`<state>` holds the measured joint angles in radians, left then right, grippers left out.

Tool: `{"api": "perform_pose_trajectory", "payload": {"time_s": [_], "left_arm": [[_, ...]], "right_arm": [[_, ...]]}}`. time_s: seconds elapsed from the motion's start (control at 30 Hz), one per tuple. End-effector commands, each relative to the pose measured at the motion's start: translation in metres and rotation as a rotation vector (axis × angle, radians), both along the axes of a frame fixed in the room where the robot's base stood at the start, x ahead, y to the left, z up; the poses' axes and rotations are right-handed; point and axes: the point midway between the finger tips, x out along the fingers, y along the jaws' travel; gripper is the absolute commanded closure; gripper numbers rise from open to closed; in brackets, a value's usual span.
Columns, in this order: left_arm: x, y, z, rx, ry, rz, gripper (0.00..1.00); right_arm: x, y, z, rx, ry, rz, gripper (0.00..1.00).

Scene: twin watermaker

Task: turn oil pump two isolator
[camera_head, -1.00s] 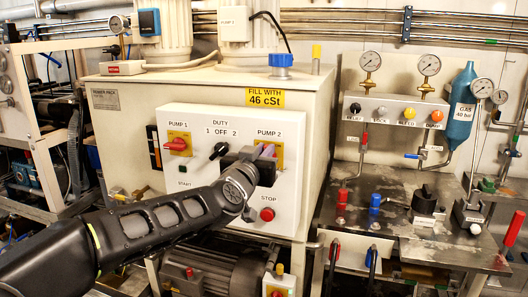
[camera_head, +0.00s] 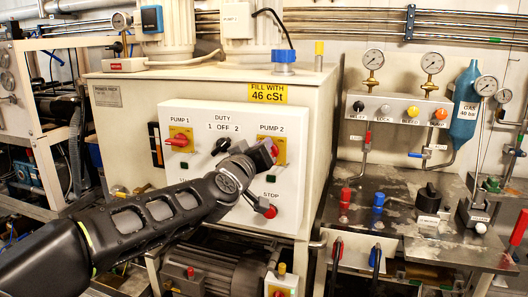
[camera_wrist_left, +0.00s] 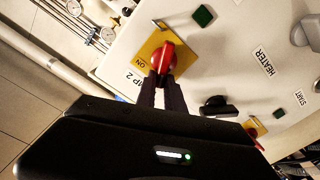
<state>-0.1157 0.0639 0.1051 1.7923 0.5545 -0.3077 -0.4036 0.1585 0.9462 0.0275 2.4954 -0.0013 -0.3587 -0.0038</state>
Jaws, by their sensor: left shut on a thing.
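The pump two isolator is a red rotary handle (camera_wrist_left: 166,56) on a yellow plate (camera_wrist_left: 152,44), beside the "ON" and "MP 2" lettering in the left wrist view. In the head view its yellow plate (camera_head: 282,150) shows under the "PUMP 2" label, with the handle mostly hidden by my gripper. My left gripper (camera_wrist_left: 160,84) is shut on the red handle, with its two dark fingers on either side of the handle's near end. In the head view the left gripper (camera_head: 268,152) reaches the panel from lower left. My right gripper is not in view.
On the same white panel (camera_head: 180,208) sit the pump 1 isolator (camera_head: 180,139), the black duty selector (camera_head: 221,146) and a red stop button (camera_head: 270,212). A valve bench (camera_head: 450,250) with gauges stands at right.

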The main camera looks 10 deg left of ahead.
Motion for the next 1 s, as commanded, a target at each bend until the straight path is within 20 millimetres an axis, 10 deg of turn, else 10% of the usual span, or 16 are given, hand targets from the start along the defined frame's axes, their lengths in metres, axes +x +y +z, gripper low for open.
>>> {"api": "perform_pose_trajectory", "payload": {"time_s": [1.0], "left_arm": [[0.001, 0.014, -0.022, -0.933, 0.059, 0.001, 1.00]], "right_arm": [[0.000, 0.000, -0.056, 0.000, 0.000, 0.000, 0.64]]}}
